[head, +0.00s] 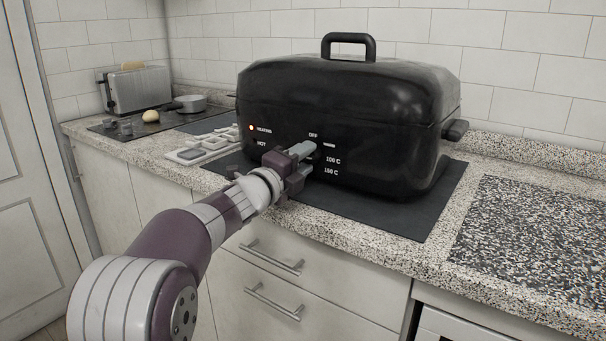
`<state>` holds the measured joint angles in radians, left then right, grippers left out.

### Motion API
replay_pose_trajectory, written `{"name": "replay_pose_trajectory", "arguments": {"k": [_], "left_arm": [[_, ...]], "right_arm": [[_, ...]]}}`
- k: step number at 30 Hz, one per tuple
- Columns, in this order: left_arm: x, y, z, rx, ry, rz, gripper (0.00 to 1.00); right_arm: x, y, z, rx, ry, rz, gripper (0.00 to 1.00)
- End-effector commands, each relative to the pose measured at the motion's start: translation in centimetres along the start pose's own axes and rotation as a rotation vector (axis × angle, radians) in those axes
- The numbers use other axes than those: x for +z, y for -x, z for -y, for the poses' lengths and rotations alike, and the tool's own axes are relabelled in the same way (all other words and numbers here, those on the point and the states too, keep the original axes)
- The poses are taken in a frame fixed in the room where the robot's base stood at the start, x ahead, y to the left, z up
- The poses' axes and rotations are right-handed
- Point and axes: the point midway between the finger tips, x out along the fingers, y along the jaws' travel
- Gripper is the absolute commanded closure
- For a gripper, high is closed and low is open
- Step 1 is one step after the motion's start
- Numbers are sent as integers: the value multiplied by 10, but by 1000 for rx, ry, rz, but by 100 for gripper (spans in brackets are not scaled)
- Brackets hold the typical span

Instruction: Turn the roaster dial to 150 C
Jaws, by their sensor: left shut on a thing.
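The black roaster (385,115) stands on a dark mat on the counter, its lid on and its handle upright. Its front carries printed labels, with OFF at the top, WARM, 100 C and 150 C (331,171) down the right side. A small light (251,128) beside the HEATING label is lit. My left gripper (306,152) is at the roaster's front, among these labels, shut on the dial. The gripper hides most of the dial, so I cannot tell which mark it points to. My right gripper is not in view.
The dark mat (425,215) extends in front of the roaster. A toaster (138,88), a small pan (191,103) and a pale tray (190,155) stand to the left. A speckled board (535,235) lies at right. Drawer handles project below the counter.

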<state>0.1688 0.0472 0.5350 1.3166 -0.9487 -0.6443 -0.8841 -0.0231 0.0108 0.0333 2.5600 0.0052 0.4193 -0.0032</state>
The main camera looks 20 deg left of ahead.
Motion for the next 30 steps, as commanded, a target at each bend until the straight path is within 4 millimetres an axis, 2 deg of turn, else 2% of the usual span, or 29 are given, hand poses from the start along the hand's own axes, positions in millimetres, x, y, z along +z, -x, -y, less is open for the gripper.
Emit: {"name": "replay_pose_trajectory", "arguments": {"k": [1, 12, 30], "left_arm": [[-1, 0, -6, -1, -42, -3, 87], [0, 0, -6, -8, -393, -29, 87], [3, 0, -6, -18, -913, -66, 87]], "right_arm": [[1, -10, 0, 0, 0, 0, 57], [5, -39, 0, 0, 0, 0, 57], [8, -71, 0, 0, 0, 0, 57]]}}
